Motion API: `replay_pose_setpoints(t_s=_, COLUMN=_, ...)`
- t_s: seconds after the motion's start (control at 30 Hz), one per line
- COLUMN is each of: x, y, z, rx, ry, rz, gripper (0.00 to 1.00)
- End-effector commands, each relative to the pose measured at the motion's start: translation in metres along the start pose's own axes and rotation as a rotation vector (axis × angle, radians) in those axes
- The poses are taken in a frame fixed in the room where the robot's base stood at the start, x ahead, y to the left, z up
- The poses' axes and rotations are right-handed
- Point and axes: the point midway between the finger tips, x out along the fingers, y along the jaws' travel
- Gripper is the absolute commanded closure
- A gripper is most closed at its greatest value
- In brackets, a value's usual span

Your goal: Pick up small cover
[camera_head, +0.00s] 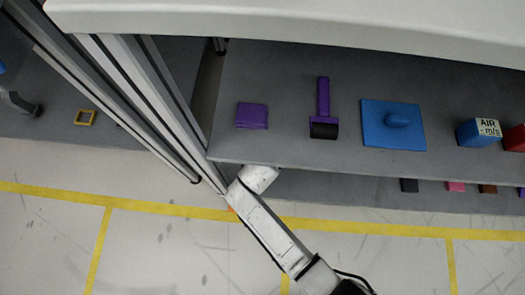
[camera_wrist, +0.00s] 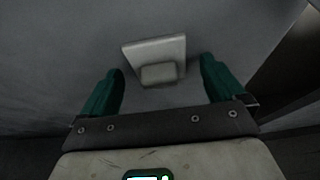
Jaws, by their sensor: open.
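A small grey plate (camera_wrist: 154,58) with a raised block on it, which looks like the small cover, lies on a dark grey surface in the wrist view. It is at the upper middle, slightly tilted in the picture. My gripper (camera_wrist: 161,67) is open and empty, with one green finger to the left of the plate and one to the right. The plate lies just ahead of and between the fingers, with gaps on both sides. In the head view my arm goes under the shelf edge, so the gripper and this plate are hidden there.
On the upper shelf (camera_head: 290,68) are a flat purple piece (camera_head: 252,116), a purple-handled roller (camera_head: 323,108), a blue plate with a knob (camera_head: 393,125) and a blue box (camera_head: 479,132). Metal posts (camera_head: 150,100) stand left of my arm. Small blocks lie on the lower shelf (camera_head: 350,189).

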Motion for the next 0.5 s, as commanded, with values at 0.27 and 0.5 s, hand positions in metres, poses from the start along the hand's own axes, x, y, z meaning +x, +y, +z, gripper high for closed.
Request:
replay_pose_setpoints(t_s=0.27, x=-0.0001, y=0.0002, z=-0.0002, rx=0.000, ry=0.000, rz=0.000, gripper=0.10)
replay_pose_setpoints(t_s=0.5, x=-0.0001, y=0.0002, z=0.0000, rx=0.000, ry=0.000, rz=0.000, gripper=0.33)
